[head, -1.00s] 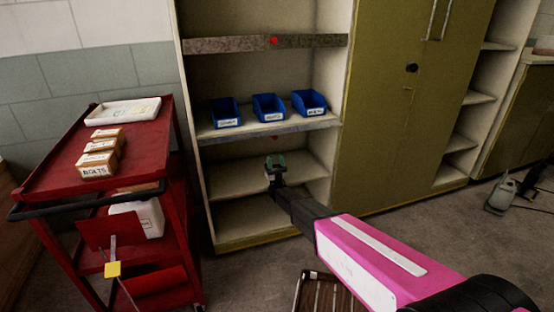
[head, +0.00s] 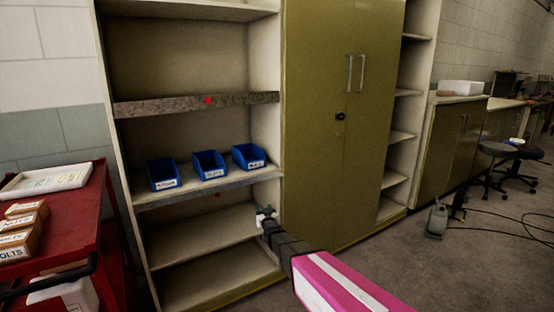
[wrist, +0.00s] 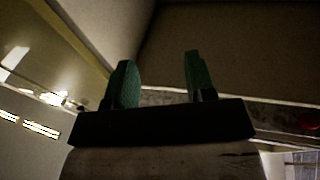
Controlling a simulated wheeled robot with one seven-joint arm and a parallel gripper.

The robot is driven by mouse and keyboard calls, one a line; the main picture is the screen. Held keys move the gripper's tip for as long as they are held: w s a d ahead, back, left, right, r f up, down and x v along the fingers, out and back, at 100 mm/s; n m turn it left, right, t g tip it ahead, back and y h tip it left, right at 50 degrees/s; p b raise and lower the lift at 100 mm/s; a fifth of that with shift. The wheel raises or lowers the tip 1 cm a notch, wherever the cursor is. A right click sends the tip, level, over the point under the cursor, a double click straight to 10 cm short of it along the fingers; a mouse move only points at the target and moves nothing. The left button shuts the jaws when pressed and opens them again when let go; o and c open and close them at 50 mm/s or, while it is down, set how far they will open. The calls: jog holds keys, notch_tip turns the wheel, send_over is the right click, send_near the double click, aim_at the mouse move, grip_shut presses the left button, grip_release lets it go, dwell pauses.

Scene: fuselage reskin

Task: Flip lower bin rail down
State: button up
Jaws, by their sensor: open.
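The lower rail (head: 215,186) is a grey speckled strip along the front edge of the shelf that holds the blue bins. An upper rail (head: 160,106) with a red dot crosses the shelf unit above the bins. My gripper (head: 264,211) is open and empty, below the lower rail's right end, by the right upright. In the wrist view its green fingers (wrist: 160,78) stand apart, with a speckled strip (wrist: 165,97) behind them and a blurred red spot (wrist: 310,121) at the right. Contact cannot be told.
Three blue bins (head: 209,165) stand on the shelf. A tall olive cabinet (head: 325,190) adjoins on the right. A red cart (head: 85,215) with a white tray (head: 45,181) and boxes stands at the left. Open floor lies to the right, with a cable (head: 500,238) on it.

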jog(key=s+d+f+m+g+h, duration=0.1)
jog(key=s+d+f+g, duration=0.15)
jog(key=s+d, duration=0.2)
jog(key=s+d+f+g+h, duration=0.2)
jog(key=s+d+g, duration=0.2)
jog(key=d, duration=0.2)
jog(key=s+d+f+m+g+h, duration=0.1)
jog(key=s+d+f+g, duration=0.15)
jog(key=s+d, duration=0.3)
jog(key=s+d+g, duration=0.4)
jog(key=s+g, duration=0.1)
jog(key=s, duration=0.4)
jog(key=s+d+m+g+h, duration=0.1)
jog(key=s+d+g, duration=0.3)
jog(key=s, duration=0.6)
jog(key=shift+s+d+r+g, duration=0.25)
jog(key=shift+d+g, duration=0.15)
jog(key=shift+d, duration=0.35)
jog(key=shift+o, duration=0.2)
